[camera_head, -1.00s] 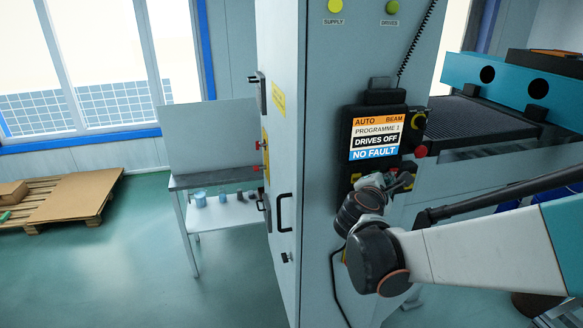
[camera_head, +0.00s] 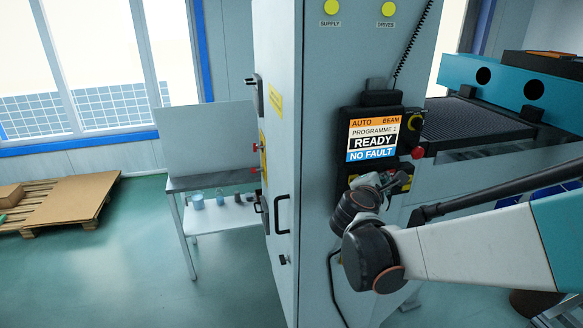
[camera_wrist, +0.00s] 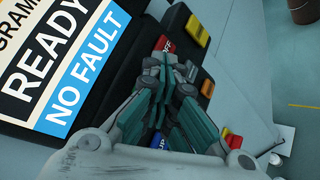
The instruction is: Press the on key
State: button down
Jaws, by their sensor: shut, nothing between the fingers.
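The control panel's screen (camera_head: 374,138) reads AUTO BEAM, PROGRAMME 1, READY, NO FAULT. It also fills the left of the wrist view (camera_wrist: 60,60). My gripper (camera_wrist: 172,66) is shut and empty, its fingertips over the key area beside the screen. A red key (camera_wrist: 164,44), its lettering partly visible as "FF", shows just beyond the fingertips. I cannot see the on key; the fingers hide part of the key rows. Whether the tips touch a key is not clear. In the head view my gripper (camera_head: 388,180) is at the panel just below the screen.
A red knob (camera_head: 417,153) sticks out right of the screen. SUPPLY (camera_head: 331,7) and DRIVES (camera_head: 388,9) lamps are lit yellow. A door handle (camera_head: 283,213) projects from the cabinet's left side.

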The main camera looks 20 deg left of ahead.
jog(key=shift+a, duration=0.1)
dwell(0.5)
jog(key=shift+s+d, duration=0.35)
jog(key=shift+s, duration=0.4)
jog(key=s+d, duration=0.1)
jog(key=s, duration=0.1)
jog(key=s+d, duration=0.1)
jog(key=s, duration=0.1)
jog(key=shift+d, duration=0.4)
dwell(0.3)
